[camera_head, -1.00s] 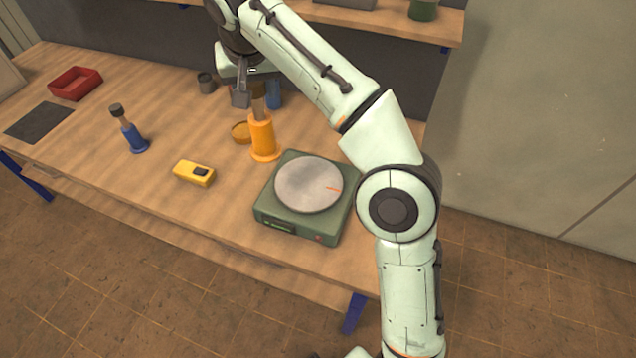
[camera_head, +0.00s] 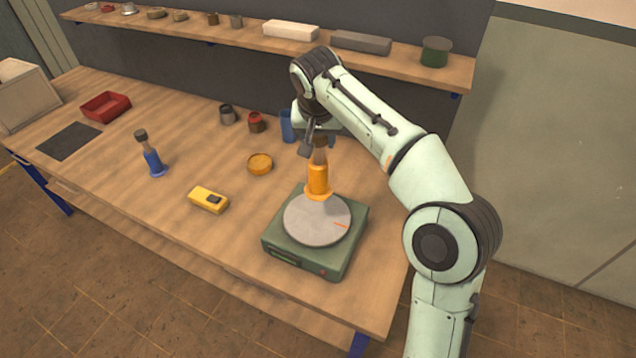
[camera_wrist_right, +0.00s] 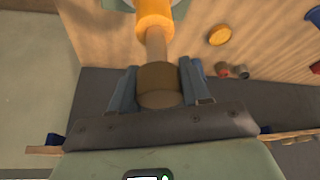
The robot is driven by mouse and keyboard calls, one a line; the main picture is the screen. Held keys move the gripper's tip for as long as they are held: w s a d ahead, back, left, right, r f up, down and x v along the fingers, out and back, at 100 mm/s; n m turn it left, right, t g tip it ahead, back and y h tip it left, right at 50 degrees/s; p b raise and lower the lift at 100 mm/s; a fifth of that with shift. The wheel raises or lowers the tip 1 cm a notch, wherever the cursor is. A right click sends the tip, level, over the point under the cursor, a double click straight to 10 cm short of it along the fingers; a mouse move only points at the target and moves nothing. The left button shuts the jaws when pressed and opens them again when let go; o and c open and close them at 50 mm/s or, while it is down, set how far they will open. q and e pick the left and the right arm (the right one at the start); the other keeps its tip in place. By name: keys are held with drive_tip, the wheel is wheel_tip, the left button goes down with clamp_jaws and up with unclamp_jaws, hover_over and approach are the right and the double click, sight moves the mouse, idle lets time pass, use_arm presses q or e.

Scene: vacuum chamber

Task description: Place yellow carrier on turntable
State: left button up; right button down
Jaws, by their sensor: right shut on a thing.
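The yellow carrier (camera_head: 318,178) is an orange-yellow flanged cylinder with a brown stem and a dark knob on top. My right gripper (camera_head: 314,142) is shut on its knob and holds it upright. The carrier's flange overlaps the far edge of the turntable's grey disc (camera_head: 312,226); whether it touches is unclear. The turntable is a green box with an orange mark on its disc. In the right wrist view the yellow carrier (camera_wrist_right: 154,14) hangs beyond the fingers, with its knob between the fingers of my right gripper (camera_wrist_right: 158,80). My left gripper is out of view.
A blue carrier (camera_head: 153,163), a yellow handheld device (camera_head: 208,199) and a yellow round dish (camera_head: 260,164) stand left of the turntable. Small pots (camera_head: 257,122) and a blue cylinder (camera_head: 287,126) are behind. A shelf (camera_head: 240,38) runs along the back.

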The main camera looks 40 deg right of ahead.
sight(317, 156)
drive_tip(key=f, duration=0.2)
drive_tip(key=f+b, duration=0.1)
drive_tip(key=f, duration=0.2)
drive_tip(key=shift+w+f, duration=0.3)
drive_tip(key=shift+f, duration=0.05)
drive_tip(key=shift+f+b, duration=0.65)
drive_tip(key=shift+f, duration=1.85)
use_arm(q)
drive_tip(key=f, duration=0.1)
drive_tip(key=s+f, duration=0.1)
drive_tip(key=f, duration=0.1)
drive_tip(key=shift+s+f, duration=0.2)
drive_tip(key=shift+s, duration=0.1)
use_arm(e)
drive_tip(key=shift+f, duration=0.2)
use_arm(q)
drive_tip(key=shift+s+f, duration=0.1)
use_arm(e)
drive_tip(key=c, duration=0.5)
unclamp_jaws()
